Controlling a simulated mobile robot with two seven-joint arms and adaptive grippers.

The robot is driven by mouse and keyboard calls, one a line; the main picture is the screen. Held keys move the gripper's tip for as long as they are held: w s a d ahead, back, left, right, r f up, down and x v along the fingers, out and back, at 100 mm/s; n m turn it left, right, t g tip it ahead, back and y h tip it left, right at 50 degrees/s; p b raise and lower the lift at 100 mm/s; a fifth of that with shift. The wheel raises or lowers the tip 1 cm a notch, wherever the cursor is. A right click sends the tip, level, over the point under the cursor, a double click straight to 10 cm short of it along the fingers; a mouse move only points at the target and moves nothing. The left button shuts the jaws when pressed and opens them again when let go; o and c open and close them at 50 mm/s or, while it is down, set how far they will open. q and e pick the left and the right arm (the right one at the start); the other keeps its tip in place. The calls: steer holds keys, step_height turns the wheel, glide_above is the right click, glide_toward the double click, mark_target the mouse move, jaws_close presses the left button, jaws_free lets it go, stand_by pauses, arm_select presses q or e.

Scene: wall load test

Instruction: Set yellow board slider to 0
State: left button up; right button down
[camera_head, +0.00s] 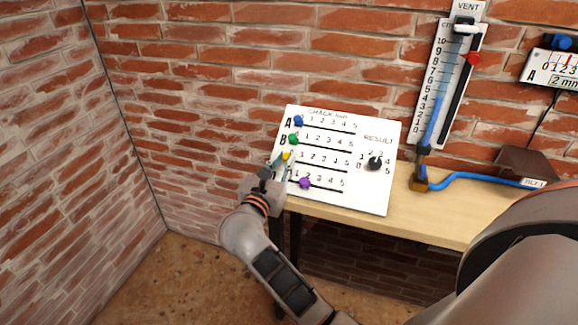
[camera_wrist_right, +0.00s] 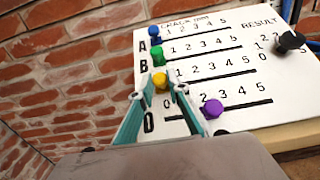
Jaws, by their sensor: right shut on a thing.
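The white crack map board (camera_head: 345,195) leans against the brick wall on the table. Its yellow slider (camera_head: 286,156) is at the left end of row C, left of the printed 1; the 0 mark there is hidden. My right gripper (camera_head: 279,163) is shut on the yellow slider's knob. In the right wrist view the yellow knob (camera_wrist_right: 160,80) sits between the tips of the two green fingers. My left gripper is not in view.
The blue slider (camera_head: 298,121) and green slider (camera_head: 293,139) sit close above at the left ends of their rows. The purple slider (camera_head: 305,183) is just below. A black dial (camera_head: 374,163) is at the board's right. A blue hose (camera_head: 480,178) lies on the table (camera_head: 440,215).

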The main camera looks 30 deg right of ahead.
steer(key=shift+a+r, duration=0.15)
steer(key=c, duration=2.2)
jaws_free()
steer(key=shift+w, duration=0.1)
steer(key=shift+c, duration=0.2)
steer(key=shift+o, duration=1.4)
